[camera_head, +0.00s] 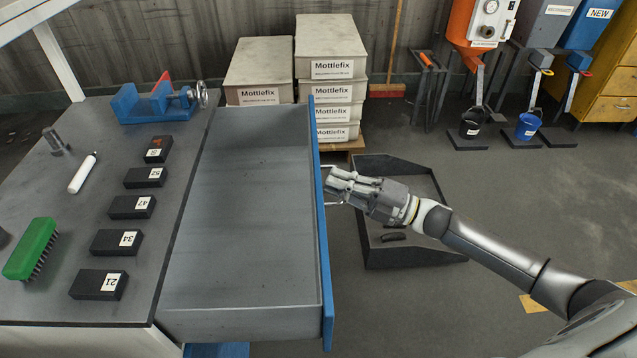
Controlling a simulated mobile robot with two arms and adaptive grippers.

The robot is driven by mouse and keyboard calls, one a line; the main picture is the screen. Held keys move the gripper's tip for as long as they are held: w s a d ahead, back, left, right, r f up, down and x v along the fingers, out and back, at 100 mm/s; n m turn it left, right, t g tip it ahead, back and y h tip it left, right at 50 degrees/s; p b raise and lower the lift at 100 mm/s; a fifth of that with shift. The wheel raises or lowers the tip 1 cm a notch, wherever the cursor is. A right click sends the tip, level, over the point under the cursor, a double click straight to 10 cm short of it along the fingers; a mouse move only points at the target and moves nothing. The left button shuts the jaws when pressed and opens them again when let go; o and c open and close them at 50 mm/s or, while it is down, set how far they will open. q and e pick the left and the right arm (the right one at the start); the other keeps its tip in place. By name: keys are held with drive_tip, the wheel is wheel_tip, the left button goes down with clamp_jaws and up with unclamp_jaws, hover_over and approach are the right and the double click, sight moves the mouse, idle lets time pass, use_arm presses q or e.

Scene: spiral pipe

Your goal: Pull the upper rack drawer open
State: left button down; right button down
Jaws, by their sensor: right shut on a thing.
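The upper drawer (250,215) of the workbench stands pulled out to the right. It is grey and empty inside, with a blue front panel (320,240) seen edge-on. My right gripper (332,184) is at the outer side of that panel, shut on the pale drawer handle (330,203). The gripper's fingers partly hide the handle. My left gripper is not in view.
The workbench top (95,175) holds several black numbered blocks (132,207), a green brush (31,248), a white tube (82,174) and a blue vise (155,103). A dark bin (375,255) lies on the floor beyond my right arm. Mottlefix boxes (330,68) are stacked behind.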

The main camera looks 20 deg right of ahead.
drive_tip(key=shift+d, duration=0.25)
drive_tip(key=c, duration=1.8)
unclamp_jaws()
drive_tip(key=shift+s, duration=0.1)
drive_tip(key=v, duration=1.2)
drive_tip(key=shift+f, duration=0.1)
